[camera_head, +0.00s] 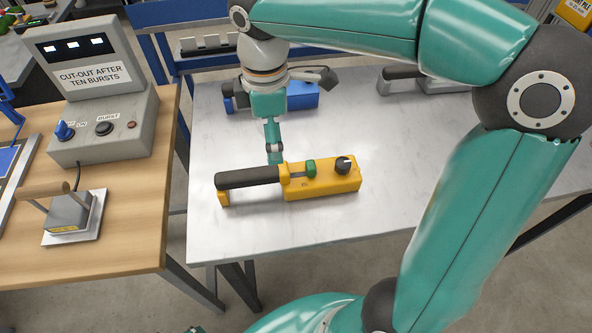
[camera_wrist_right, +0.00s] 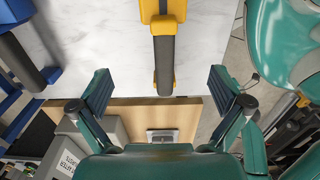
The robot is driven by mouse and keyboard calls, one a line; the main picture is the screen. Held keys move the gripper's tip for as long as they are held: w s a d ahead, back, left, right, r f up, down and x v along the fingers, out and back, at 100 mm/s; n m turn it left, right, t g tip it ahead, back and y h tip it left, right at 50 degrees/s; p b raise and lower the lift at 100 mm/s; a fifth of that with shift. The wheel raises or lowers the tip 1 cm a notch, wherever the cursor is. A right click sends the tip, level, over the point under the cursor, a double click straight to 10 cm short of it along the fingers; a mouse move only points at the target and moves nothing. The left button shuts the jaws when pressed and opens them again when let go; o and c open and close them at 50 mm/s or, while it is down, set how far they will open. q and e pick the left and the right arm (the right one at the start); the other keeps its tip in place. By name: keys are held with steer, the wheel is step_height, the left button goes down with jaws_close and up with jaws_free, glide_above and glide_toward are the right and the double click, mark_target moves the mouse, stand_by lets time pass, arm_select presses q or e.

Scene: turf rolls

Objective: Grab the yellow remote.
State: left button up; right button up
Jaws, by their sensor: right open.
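The yellow remote (camera_head: 335,184) lies on the light table, its black handle pointing left, with a green part and a black knob on top. My right gripper (camera_head: 273,152) is just behind the remote, over the table, in the head view. In the right wrist view the remote's black handle (camera_wrist_right: 164,60) runs between the spread fingers of my right gripper (camera_wrist_right: 160,78). The fingers are open, with a clear gap on each side of the handle and no contact visible. My left gripper is not recognizable in any view.
A blue device (camera_head: 303,95) lies behind my right gripper, partly hidden by it. A grey device (camera_head: 445,80) with a black handle lies at the back right. A wooden table (camera_head: 130,225) at left bears a grey control box (camera_head: 105,125) and a wooden-handled block (camera_head: 70,212).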

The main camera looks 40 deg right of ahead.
mark_target(275, 167)
step_height(275, 167, down, 8)
steer(key=shift+s+f+b, duration=0.1)
steer(key=shift+f+b, duration=0.1)
steer(key=shift+b, duration=0.15)
steer(key=shift+s+f, duration=0.15)
steer(key=shift+f, duration=1.4)
steer(key=shift+s+f, duration=0.15)
steer(key=shift+f, duration=1.35)
steer(key=c, duration=1.5)
steer(key=shift+c, duration=0.9)
steer(key=shift+r, duration=0.25)
